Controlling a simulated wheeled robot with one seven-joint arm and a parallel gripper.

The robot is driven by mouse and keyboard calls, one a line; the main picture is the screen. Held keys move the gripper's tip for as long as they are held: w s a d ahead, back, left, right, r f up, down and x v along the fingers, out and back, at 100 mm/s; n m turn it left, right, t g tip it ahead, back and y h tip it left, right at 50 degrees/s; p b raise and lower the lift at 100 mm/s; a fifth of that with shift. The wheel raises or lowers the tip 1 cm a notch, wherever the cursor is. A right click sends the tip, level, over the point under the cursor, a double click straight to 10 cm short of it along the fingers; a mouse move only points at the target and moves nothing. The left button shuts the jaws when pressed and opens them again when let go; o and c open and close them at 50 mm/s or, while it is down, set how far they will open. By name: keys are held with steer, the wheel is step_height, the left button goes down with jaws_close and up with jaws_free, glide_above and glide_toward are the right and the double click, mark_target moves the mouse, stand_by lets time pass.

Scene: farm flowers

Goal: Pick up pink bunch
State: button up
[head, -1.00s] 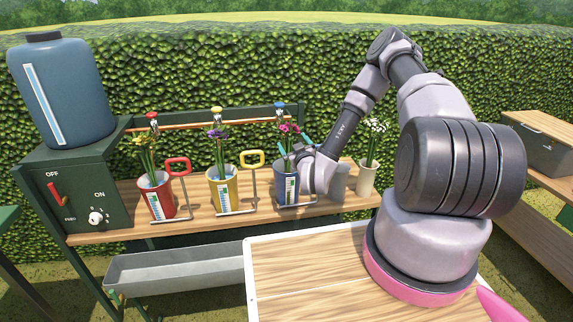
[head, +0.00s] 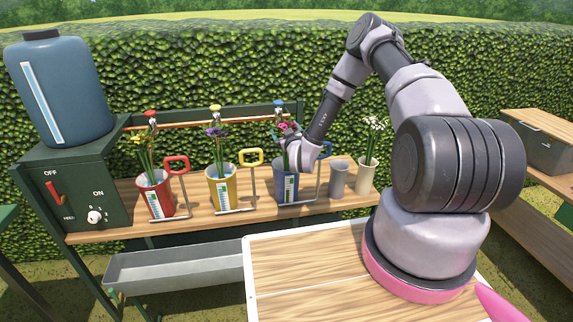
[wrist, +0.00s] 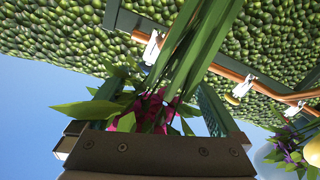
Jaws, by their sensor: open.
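The pink bunch (head: 285,127) stands in the blue pot (head: 286,187) on the wooden shelf, with its blossoms above the rim. My gripper (head: 290,143) is at the bunch, just above the blue pot, and my arm partly hides the stems and leaves. In the wrist view, the pink blossoms (wrist: 150,108) and green leaves show close up between the dark fingers of my open gripper (wrist: 156,120). Long green stems run upward there. I cannot tell whether the fingers touch the bunch.
The red pot (head: 156,197) and yellow pot (head: 223,190), each with flowers, stand to the left. A grey pot (head: 339,180) and a cream pot (head: 364,176) with white flowers stand to the right. A pipe with taps (wrist: 205,65) runs close behind.

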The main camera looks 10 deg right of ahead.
steer(key=shift+c, duration=0.3)
jaws_close()
steer(key=shift+r, duration=0.1)
step_height(320, 180, up, 18)
stand_by(0.3)
steer(key=shift+r, duration=1.15)
